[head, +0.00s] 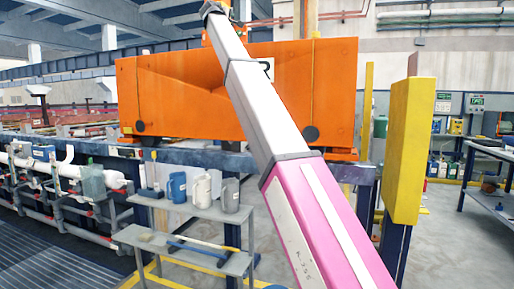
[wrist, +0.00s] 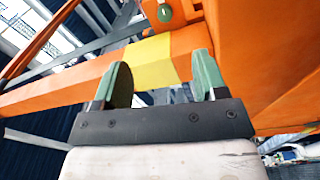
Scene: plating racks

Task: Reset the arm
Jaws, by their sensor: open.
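My arm (head: 262,110) crosses the head view from the lower right up to the top edge, with a pink lower section and a long white upper section. My gripper is not clearly seen in the head view. In the wrist view my gripper (wrist: 160,75) is open, its two green fingers apart with nothing held between them. Behind the fingers is an orange beam with a yellow band (wrist: 166,62). I cannot tell how far the beam is from the fingertips.
A large orange housing (head: 170,95) stands behind the arm. A grey shelf stand (head: 190,208) with several jugs is below it. A yellow post (head: 408,150) stands to the right. A workbench (head: 489,150) is at the far right. Floor between post and bench looks clear.

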